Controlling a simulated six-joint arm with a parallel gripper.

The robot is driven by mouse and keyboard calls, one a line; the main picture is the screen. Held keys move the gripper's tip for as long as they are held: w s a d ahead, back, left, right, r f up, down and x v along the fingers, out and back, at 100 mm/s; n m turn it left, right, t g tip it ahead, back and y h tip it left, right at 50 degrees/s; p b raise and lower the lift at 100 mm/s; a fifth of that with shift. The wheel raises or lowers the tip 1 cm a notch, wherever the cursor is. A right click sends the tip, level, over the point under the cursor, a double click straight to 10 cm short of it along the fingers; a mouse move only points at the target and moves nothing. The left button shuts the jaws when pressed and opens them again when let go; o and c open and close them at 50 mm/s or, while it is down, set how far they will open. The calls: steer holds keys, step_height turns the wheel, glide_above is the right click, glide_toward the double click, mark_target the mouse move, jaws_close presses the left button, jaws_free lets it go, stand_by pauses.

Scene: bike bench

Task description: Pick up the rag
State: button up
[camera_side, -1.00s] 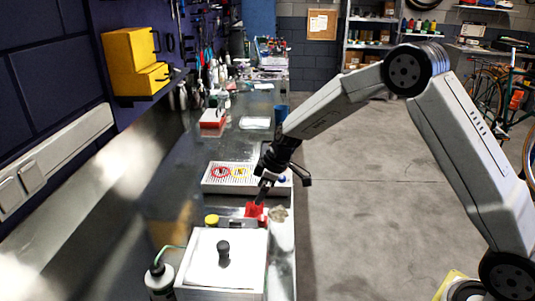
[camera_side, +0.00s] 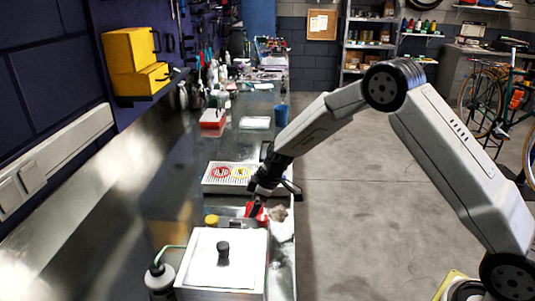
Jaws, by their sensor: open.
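A small red patch, probably the rag (camera_side: 252,211), is on the bench behind the white lidded box. It is partly hidden by my gripper, and its shape is too small to make out. My gripper (camera_side: 257,200) is pointed down at the red patch, with its jaws open. I cannot tell whether the fingertips touch it. A crumpled grey-brown thing (camera_side: 278,215) lies just right of it; I cannot tell what it is.
The white lidded box (camera_side: 205,265) with a black knob stands in front, a dark bottle (camera_side: 160,280) at its left. A yellow-capped item (camera_side: 211,220) is close by. A white tray (camera_side: 215,183) is behind my gripper. A blue cup (camera_side: 281,115) stands farther back.

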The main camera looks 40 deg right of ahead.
steer(key=c, duration=1.3)
steer(key=shift+r, duration=0.1)
steer(key=shift+r, duration=0.7)
steer(key=s+r, duration=1.1)
steer(key=s, duration=0.3)
steer(key=shift+d+r, duration=0.25)
steer(key=shift+d, duration=0.1)
